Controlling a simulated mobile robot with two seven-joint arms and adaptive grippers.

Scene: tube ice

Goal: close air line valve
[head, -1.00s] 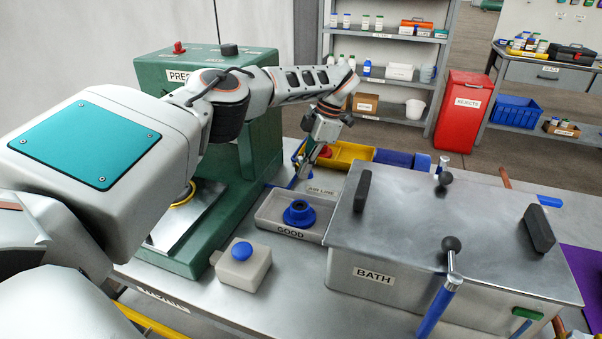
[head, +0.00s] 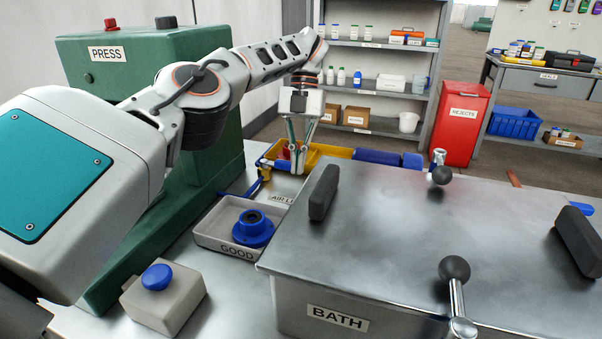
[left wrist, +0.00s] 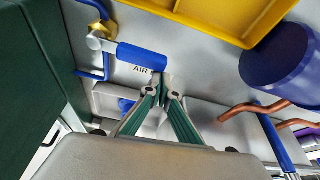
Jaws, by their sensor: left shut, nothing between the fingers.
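The air line valve has a blue lever (left wrist: 142,58), a brass body (left wrist: 102,30) and blue hose at both ends in the left wrist view. The lever points away from the brass body, above the partly covered AIR LINE label. In the head view the valve's blue lever (head: 278,164) is small, in front of the yellow tray. My left gripper (head: 298,172) points down just right of the valve, its fingers together and empty. In the left wrist view its fingertips (left wrist: 162,80) are just below the lever's free end; I cannot tell whether they touch. My right gripper is not in view.
The steel BATH box (head: 420,230) with black knobs stands close on the right. The GOOD tray (head: 210,232) holding a blue part lies in front. The green press (head: 120,60) stands left. The yellow tray (head: 328,151) and blue cylinder (left wrist: 275,65) are nearby.

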